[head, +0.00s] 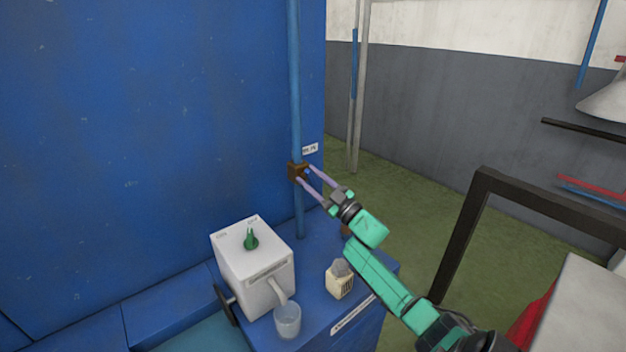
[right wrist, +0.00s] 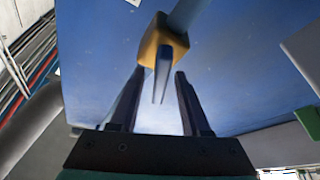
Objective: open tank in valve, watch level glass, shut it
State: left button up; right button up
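The valve is a small brown-yellow block (head: 297,171) on a vertical blue pipe (head: 295,80), with a small white label (head: 310,148) beside it, too small to read surely. In the right wrist view the valve body (right wrist: 155,42) carries a dark lever (right wrist: 163,76) that points toward my gripper. My right gripper (head: 304,174) is at the valve with its fingers spread. In the right wrist view the fingers (right wrist: 160,85) stand on both sides of the lever, with gaps visible. No level glass can be made out surely. My left gripper is not in view.
A white box (head: 258,285) with a green knob (head: 251,240) and spout stands on a blue cabinet (head: 362,325). A clear cup (head: 287,320) is under the spout. A cream tissue box (head: 340,283) is near my right arm. A dark frame (head: 462,235) stands at right.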

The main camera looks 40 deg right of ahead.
jog(key=b+v, duration=0.2)
jog(key=v, duration=1.2)
jog(key=shift+s+b, duration=0.25)
jog(key=shift+b, duration=0.15)
jog(key=shift+d+f, duration=0.1)
